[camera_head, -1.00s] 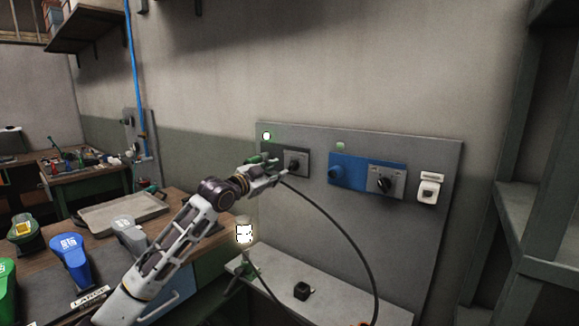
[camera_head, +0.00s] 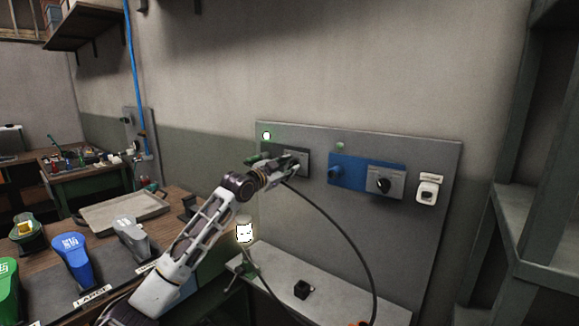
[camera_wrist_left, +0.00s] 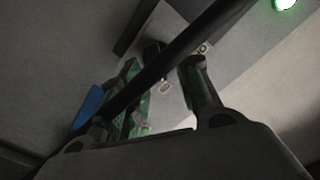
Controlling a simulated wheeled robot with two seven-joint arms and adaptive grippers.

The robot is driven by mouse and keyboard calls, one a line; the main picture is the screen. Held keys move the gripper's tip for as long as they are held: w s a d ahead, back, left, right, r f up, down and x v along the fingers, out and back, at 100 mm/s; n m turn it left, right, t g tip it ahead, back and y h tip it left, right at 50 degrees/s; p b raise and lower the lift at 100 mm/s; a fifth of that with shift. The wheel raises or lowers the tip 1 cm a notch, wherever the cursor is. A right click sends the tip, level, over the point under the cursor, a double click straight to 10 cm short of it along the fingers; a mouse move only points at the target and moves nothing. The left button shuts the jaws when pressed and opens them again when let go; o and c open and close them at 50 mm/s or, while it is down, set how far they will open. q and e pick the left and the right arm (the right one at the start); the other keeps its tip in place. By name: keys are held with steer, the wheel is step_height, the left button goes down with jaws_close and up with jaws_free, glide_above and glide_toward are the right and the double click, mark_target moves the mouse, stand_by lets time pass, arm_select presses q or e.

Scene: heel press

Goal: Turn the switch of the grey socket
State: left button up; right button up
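The grey socket (camera_head: 304,163) is on the left of the grey wall panel; my left gripper (camera_head: 291,164) is in front of it and hides much of it. In the left wrist view, the dark switch (camera_wrist_left: 152,48) shows on the socket's plate, beyond the gap between my fingertips. My left gripper (camera_wrist_left: 165,76) is open, its two fingers apart on either side of the switch's line. I cannot tell whether they touch it. A thick black cable crosses in front of the fingers in that view. My right gripper is out of view.
A green lamp (camera_head: 267,135) glows above the grey socket. Right of it are a blue socket (camera_head: 346,172) with a dark switch (camera_head: 384,185) and a white device (camera_head: 428,190). The black cable (camera_head: 340,228) hangs in an arc. A small black block (camera_head: 301,290) lies on the ledge below.

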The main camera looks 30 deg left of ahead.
arm_select(q)
steer(key=shift+w+d, duration=0.1)
steer(key=shift+w, duration=0.6)
steer(key=shift+c, duration=0.5)
jaws_close()
